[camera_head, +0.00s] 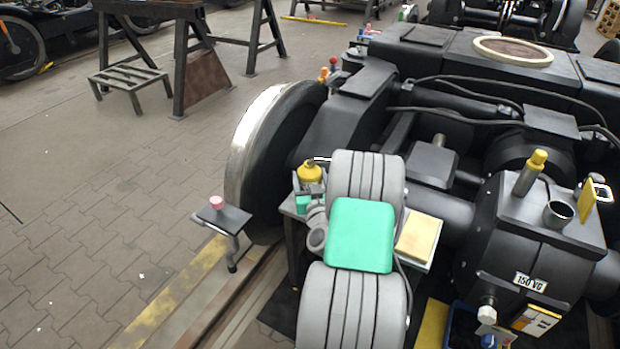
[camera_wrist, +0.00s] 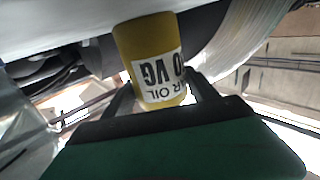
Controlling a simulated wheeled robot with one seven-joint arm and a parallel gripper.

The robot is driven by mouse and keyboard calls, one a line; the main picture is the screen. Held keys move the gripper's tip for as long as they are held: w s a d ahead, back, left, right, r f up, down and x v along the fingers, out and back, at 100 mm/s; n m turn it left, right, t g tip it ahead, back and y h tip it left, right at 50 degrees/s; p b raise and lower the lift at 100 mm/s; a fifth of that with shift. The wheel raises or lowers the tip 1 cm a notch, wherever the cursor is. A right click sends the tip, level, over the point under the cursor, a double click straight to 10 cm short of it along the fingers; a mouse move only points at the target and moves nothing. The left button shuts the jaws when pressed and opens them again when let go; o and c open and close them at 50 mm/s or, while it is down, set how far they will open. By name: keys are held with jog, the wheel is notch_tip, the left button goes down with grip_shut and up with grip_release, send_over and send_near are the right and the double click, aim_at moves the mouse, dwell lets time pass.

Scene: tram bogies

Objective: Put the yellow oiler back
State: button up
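The yellow oiler (camera_wrist: 150,50) shows large in the wrist view, with a white label reading part of "GEAR OIL 150 VG" upside down. The two dark fingers of my gripper (camera_wrist: 160,98) close in on either side of it, and no clear gap shows. In the head view the oiler (camera_head: 309,173) is a small yellow can with a thin spout, just left of my grey arm. My gripper (camera_head: 303,196) is mostly hidden there by my wrist. Whether the oiler's base touches a surface cannot be told.
A dark gearbox (camera_head: 535,245) with a "150 VG" plate stands at right. On it are a yellow-capped grey cylinder (camera_head: 530,172) and an open round cup (camera_head: 558,213). A large wheel (camera_head: 262,150) is behind my gripper. A small stand with a pink knob (camera_head: 217,202) is left.

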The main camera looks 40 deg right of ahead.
jog(key=o, duration=0.3)
jog(key=shift+o, duration=0.2)
